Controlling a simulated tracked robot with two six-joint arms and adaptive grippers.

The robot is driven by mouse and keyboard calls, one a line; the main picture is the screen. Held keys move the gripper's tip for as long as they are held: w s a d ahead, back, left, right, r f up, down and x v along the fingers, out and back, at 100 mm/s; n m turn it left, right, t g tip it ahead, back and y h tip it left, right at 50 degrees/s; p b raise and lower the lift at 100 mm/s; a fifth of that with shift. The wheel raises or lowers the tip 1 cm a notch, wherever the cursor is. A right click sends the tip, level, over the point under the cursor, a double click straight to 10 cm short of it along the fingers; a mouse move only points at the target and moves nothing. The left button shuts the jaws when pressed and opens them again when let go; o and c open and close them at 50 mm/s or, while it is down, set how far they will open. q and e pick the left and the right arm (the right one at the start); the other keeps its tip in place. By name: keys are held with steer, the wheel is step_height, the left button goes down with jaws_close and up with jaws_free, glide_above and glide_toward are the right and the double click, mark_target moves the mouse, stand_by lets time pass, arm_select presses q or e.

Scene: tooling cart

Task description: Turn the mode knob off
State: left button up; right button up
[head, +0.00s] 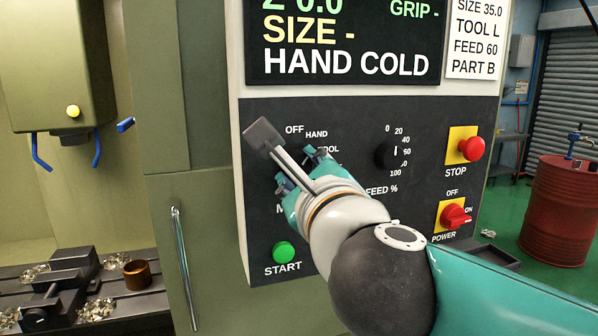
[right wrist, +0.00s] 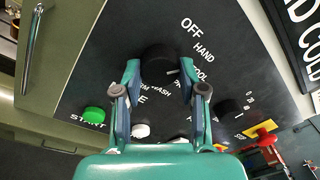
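The mode knob (right wrist: 158,59) is a dark round knob on the black control panel. In the right wrist view it sits between my right gripper's fingertips (right wrist: 159,74), with one finger on each side. A short white mark on its lower right points toward the labels below HAND, away from OFF. The fingers are spread; I cannot tell whether they touch the knob. In the head view my right gripper (head: 303,172) is at the panel under the OFF and HAND labels and hides the knob. My left gripper is not in view.
The green START button (head: 284,252) is below the gripper. The feed knob (head: 393,153), red STOP button (head: 472,148) and red POWER switch (head: 455,216) are to the right. A display (head: 345,45) is above. A cabinet door handle (head: 184,265) is at the left.

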steer(key=shift+c, duration=1.1)
steer(key=shift+a, duration=0.1)
steer(key=shift+n, duration=0.3)
steer(key=shift+f+n+p, duration=0.15)
steer(key=shift+n+p, duration=0.6)
steer(key=shift+n, duration=0.95)
steer(key=shift+f+n+p, duration=0.15)
steer(key=shift+n+p, duration=0.55)
steer(key=shift+n, duration=1)
